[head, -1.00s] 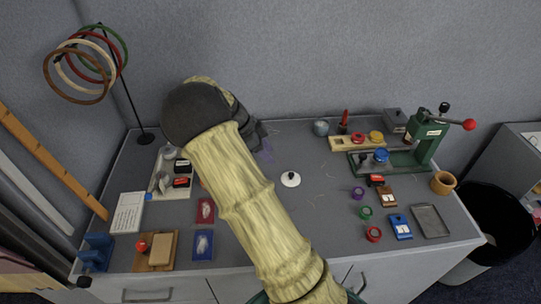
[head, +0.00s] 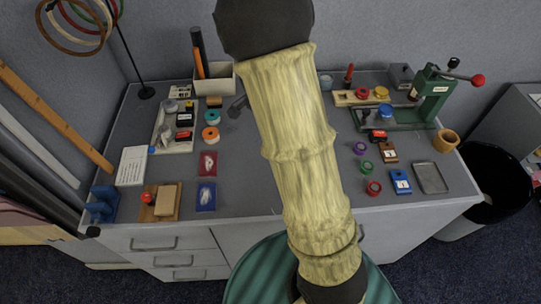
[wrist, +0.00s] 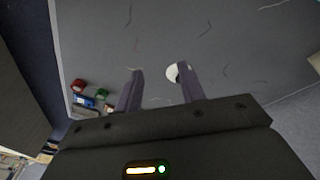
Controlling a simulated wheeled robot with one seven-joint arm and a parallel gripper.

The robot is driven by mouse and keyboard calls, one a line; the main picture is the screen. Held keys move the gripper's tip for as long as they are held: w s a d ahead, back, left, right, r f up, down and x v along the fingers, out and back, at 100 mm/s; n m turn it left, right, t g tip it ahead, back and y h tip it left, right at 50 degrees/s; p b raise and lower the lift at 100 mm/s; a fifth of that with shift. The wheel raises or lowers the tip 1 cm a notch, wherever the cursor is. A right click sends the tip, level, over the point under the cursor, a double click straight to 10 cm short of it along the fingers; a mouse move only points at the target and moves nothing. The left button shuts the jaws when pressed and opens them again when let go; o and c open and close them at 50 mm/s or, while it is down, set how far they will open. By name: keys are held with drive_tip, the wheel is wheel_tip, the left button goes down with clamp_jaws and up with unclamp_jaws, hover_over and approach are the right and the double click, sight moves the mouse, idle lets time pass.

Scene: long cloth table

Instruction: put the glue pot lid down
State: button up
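The glue pot lid, a white disc with a dark knob, lies on the grey table top in the wrist view (wrist: 171,73). It is beyond the fingers and partly hidden by the right fingertip. In the head view my arm hides the spot where it lies. My gripper (wrist: 160,71) is open, with a clear gap between its two dark fingers and nothing held. I cannot tell how high it is above the lid.
Red, green and blue items (wrist: 84,96) lie left of the fingers in the wrist view. In the head view a green press (head: 429,97) stands right, with tape rolls (head: 366,167) before it. Bare table surrounds the lid.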

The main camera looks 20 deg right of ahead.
drive_tip(key=s+a+r+n+t+y, duration=0.1)
drive_tip(key=s+a+n, duration=0.1)
drive_tip(key=s+n, duration=0.4)
drive_tip(key=s+a+r+n+t+y, duration=0.1)
drive_tip(key=s+a+r+n+t, duration=0.1)
drive_tip(key=s+n, duration=0.4)
drive_tip(key=shift+s+a+n, duration=0.4)
drive_tip(key=shift+s+a, duration=0.2)
drive_tip(key=shift+a, duration=0.1)
drive_tip(key=w+p+v, duration=0.1)
drive_tip(key=p+v, duration=0.7)
drive_tip(key=shift+w+r, duration=0.2)
drive_tip(key=shift+w, duration=0.15)
drive_tip(key=shift+d, duration=0.15)
